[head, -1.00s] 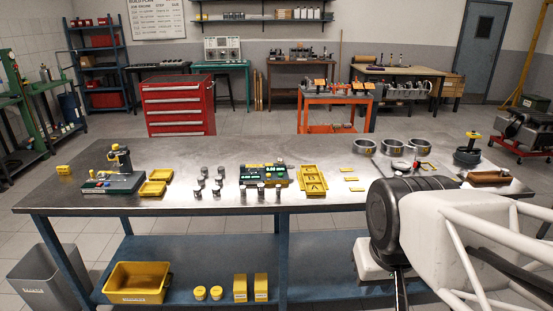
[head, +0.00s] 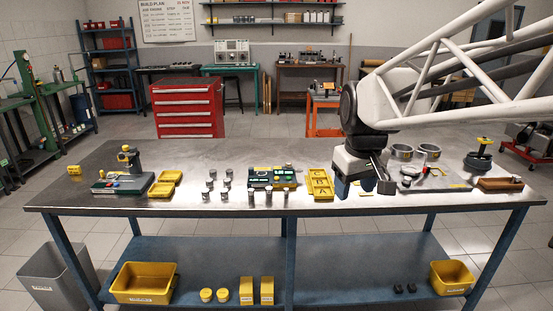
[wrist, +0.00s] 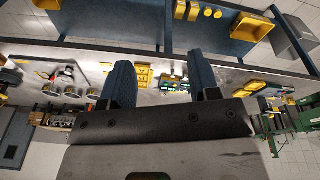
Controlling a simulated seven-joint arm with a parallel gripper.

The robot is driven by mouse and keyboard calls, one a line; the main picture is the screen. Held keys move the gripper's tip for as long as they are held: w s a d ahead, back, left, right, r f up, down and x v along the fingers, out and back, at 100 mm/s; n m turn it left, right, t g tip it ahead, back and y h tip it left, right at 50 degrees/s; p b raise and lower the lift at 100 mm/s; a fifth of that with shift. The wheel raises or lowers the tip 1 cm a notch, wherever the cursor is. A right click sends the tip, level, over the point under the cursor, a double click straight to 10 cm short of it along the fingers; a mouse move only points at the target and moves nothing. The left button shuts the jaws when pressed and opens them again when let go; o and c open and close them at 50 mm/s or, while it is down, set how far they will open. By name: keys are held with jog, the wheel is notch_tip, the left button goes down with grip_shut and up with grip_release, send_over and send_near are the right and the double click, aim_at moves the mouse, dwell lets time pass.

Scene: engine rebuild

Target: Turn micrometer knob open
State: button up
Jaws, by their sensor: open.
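A small tool with a red part (head: 427,170), which looks like the micrometer, lies on a pale plate on the right half of the bench. It also shows in the wrist view (wrist: 68,73), at the left. It is too small to make out its knob or how far it is open. My gripper (head: 365,187) is over the bench, left of the tool and apart from it.
Metal rings (head: 428,151) stand behind the tool. A dark piston-like part (head: 479,160) and a brown block (head: 500,184) are to its right. A yellow tray (head: 320,184), a green gauge box (head: 272,178) and several small cylinders are to the left. The bench's left back is clear.

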jog(key=w+a+r+n, duration=0.2)
jog(key=w+n, duration=0.1)
jog(key=w, duration=1.4)
jog(key=n+g, duration=0.2)
jog(key=n, duration=0.7)
send_over(289, 162)
jog(key=s, duration=0.1)
notch_tip(289, 162, down, 17)
jog(key=shift+s, duration=0.15)
jog(key=shift+w+a+f, duration=0.15)
jog(key=shift+w+f, duration=0.25)
jog(key=shift+w, duration=0.05)
jog(key=shift+f, duration=0.1)
jog(key=shift+f, duration=3.8)
jog(key=c, duration=0.9)
